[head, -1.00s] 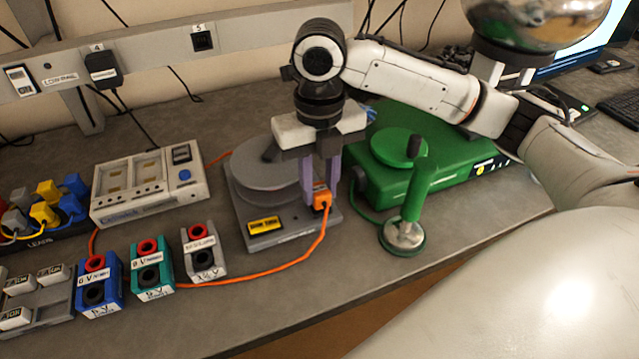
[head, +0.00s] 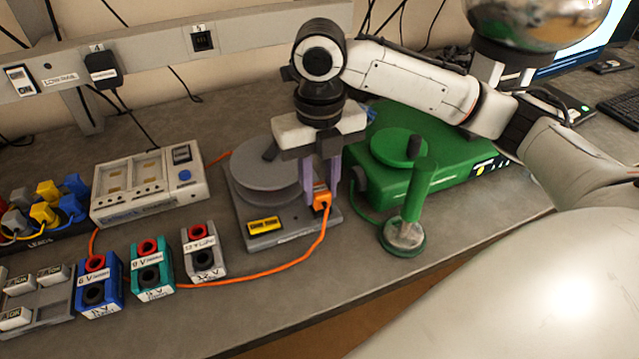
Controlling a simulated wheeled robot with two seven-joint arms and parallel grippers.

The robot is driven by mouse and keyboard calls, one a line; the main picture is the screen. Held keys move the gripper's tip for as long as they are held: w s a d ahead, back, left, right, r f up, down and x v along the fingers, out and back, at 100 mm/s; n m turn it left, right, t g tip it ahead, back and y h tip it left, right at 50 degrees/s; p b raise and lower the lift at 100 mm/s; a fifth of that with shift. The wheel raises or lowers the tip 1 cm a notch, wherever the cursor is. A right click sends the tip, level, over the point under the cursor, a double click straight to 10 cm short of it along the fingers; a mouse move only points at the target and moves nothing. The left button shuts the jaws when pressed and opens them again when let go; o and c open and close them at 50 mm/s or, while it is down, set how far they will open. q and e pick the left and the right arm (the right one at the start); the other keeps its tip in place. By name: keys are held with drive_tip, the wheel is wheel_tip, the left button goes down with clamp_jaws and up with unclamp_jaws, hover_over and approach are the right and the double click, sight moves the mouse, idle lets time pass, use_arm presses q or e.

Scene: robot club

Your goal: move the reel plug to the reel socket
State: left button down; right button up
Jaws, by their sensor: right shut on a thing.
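The orange reel plug (head: 321,202) is at the front right corner of the grey reel's base (head: 285,240), with an orange cable running from it. My right gripper (head: 320,188) points down, its two purple fingers shut on the plug. Whether the plug is seated in something there or only close to the base is hidden by the fingers. The reel (head: 262,172) is a grey drum behind and left of the gripper. I cannot tell which opening is the reel socket. My left gripper is not in view.
Blue (head: 98,285), teal (head: 152,270) and grey (head: 204,252) terminal blocks stand left, near the orange cable. A wall rail (head: 140,60) runs behind. The front bench strip is mostly clear.

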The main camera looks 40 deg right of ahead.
drive_tip(key=shift+f, duration=0.4)
drive_tip(key=o, duration=1.1)
drive_tip(key=shift+c, duration=0.2)
wheel_tip(320, 180, up, 10)
drive_tip(key=shift+r, duration=0.2)
